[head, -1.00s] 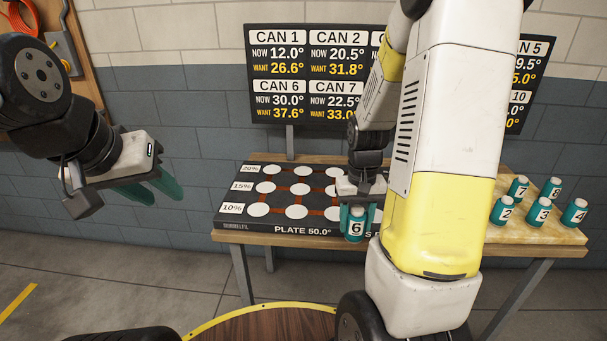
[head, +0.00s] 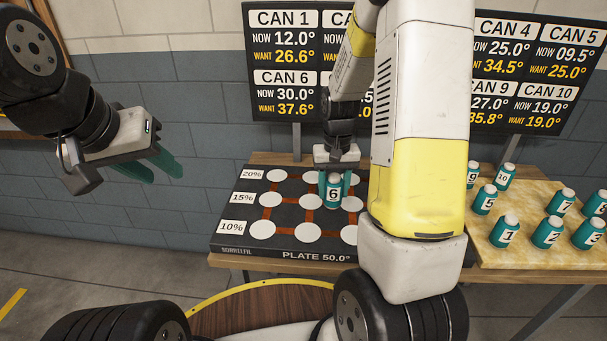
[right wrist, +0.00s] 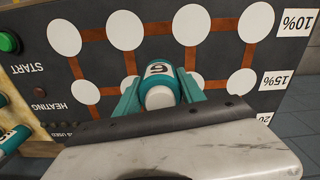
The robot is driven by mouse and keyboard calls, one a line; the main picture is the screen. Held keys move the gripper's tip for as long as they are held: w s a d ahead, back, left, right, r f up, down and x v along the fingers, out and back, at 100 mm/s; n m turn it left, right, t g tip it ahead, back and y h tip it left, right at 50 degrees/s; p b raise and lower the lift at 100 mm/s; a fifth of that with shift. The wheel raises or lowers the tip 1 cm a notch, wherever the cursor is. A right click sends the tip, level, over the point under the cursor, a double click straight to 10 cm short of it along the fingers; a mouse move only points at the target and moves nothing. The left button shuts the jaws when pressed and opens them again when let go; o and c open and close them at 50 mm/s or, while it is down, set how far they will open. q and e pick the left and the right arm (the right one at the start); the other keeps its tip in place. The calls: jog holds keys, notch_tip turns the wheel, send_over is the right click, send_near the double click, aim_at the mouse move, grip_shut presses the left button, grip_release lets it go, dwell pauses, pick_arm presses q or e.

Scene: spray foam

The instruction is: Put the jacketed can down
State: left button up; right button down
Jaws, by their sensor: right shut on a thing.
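The jacketed can 6 (head: 333,189) has a teal jacket and a white top. My right gripper (head: 334,180) is shut on it over the dark heating plate (head: 225,243). In the head view the can appears between the middle and right columns of white circles, around the 15% row. The right wrist view shows can 6 (right wrist: 160,88) upright between the teal fingers, with white circles around it. I cannot tell whether its base touches the plate. My left gripper (head: 150,167) is empty and open, off to the left in the air, with its two teal fingers apart.
Several other numbered cans, such as can 2 (head: 548,232), stand on a yellowish board (head: 490,257) at the right. A temperature sign (head: 283,68) stands behind the table. A START button (right wrist: 8,42) sits on the plate's panel. The circles around can 6 are clear.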

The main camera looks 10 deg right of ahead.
jog(key=w+a, duration=0.1)
jog(key=w, duration=0.1)
jog(key=w+a, duration=0.3)
jog(key=w, duration=0.2)
jog(key=shift+a+f, duration=0.15)
jog(key=shift+f, duration=0.25)
jog(key=shift+w+a+f, duration=0.15)
jog(key=shift+f, duration=1.6)
jog(key=c, duration=0.7)
grip_release()
jog(key=shift+f, duration=0.15)
